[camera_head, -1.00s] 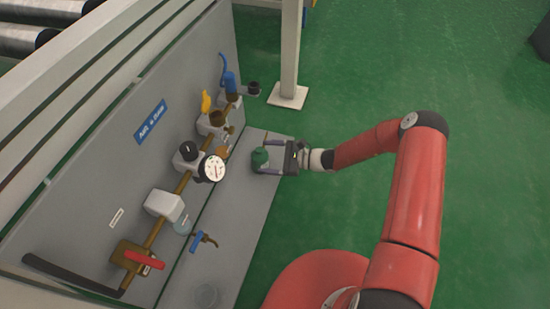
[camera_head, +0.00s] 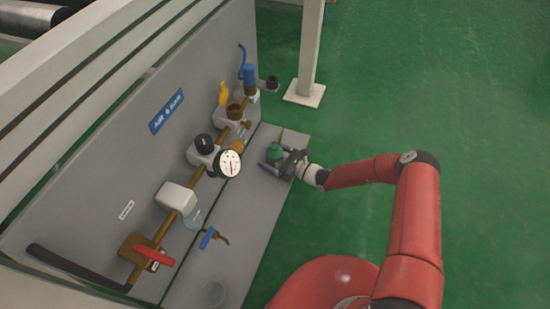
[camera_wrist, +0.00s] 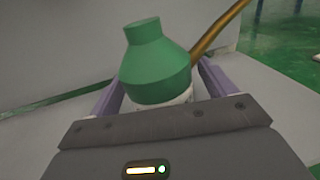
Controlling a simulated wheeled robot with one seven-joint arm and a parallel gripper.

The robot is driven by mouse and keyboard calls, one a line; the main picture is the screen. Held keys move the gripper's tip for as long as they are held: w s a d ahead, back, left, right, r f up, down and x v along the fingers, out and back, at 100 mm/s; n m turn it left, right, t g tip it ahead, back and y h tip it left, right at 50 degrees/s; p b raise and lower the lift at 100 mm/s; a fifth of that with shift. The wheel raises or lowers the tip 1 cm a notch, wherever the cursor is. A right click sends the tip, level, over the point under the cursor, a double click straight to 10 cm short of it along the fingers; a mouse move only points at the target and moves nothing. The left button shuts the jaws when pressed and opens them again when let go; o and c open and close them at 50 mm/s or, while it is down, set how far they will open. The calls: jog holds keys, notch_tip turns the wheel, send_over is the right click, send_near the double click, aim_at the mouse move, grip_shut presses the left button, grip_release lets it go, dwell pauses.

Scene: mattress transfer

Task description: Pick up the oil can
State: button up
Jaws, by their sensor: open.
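The oil can (camera_head: 274,153) is green with a thin brown spout. It stands on the grey shelf (camera_head: 238,215) near its far end. My gripper (camera_head: 269,161) is low over the shelf, with its fingers on either side of the can. In the wrist view the oil can (camera_wrist: 154,68) shows its green cone top and cap, and the spout rises to the upper right. The two purple fingers (camera_wrist: 155,88) are apart, one on each side of it. The can's lower body is mostly hidden behind my gripper's palm.
A grey panel (camera_head: 115,175) stands left of the shelf, carrying a brown pipe with valves and a round gauge (camera_head: 229,163). A white post (camera_head: 310,50) stands beyond. Green floor is open at right.

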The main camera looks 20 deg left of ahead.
jog(key=shift+w+a, duration=0.2)
jog(key=shift+a, duration=0.35)
jog(key=c, duration=1.3)
jog(key=shift+o, duration=0.2)
jog(key=shift+r, duration=0.1)
